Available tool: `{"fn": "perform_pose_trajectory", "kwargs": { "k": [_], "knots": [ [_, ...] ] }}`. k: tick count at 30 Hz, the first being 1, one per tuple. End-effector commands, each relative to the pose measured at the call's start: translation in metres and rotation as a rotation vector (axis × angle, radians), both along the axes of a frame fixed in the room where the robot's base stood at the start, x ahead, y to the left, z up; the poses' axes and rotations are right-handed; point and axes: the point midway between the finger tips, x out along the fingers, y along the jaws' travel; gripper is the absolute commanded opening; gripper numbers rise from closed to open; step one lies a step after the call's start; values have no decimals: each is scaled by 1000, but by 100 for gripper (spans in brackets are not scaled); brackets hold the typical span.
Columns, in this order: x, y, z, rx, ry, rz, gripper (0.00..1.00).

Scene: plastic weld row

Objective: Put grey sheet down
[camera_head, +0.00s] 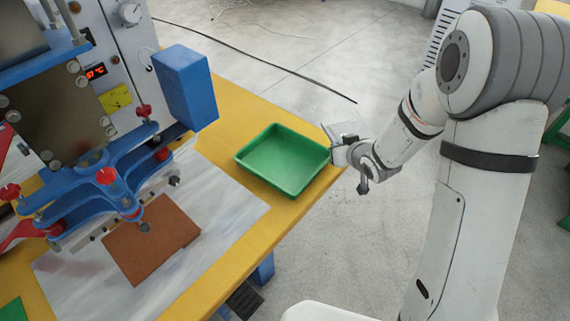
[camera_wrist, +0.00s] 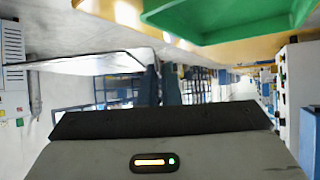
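The grey sheet (camera_head: 345,130) is a thin, pale, glossy piece at my gripper (camera_head: 338,146), just off the right edge of the green tray. It also shows in the wrist view (camera_wrist: 95,63) as a flat pale sheet with a dark edge, running left from the fingers (camera_wrist: 163,84). The fingers look closed on its edge and hold it in the air. The green tray (camera_head: 285,160) stands on the yellow table near its right edge and looks empty.
A blue and grey welding machine (camera_head: 105,185) stands at the left on the yellow table (camera_head: 240,115). A brown sheet (camera_head: 152,240) lies on a pale work surface (camera_head: 225,215) below it. A green piece (camera_head: 12,311) shows at the lower left. Grey floor is open beyond the table.

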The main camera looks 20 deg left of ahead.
Motion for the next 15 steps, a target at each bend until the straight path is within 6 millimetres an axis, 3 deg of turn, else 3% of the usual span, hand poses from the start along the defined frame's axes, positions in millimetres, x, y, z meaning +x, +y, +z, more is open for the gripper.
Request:
{"fn": "perform_pose_trajectory", "kwargs": {
  "k": [1,6,10,15],
  "knots": [
    [-7,28,-2,0,-3,93,0],
    [-37,98,-1,1,-2,361,0],
    [-57,131,-1,2,-1,501,0],
    [-70,147,-9,2,2,581,0]
  ]
}}
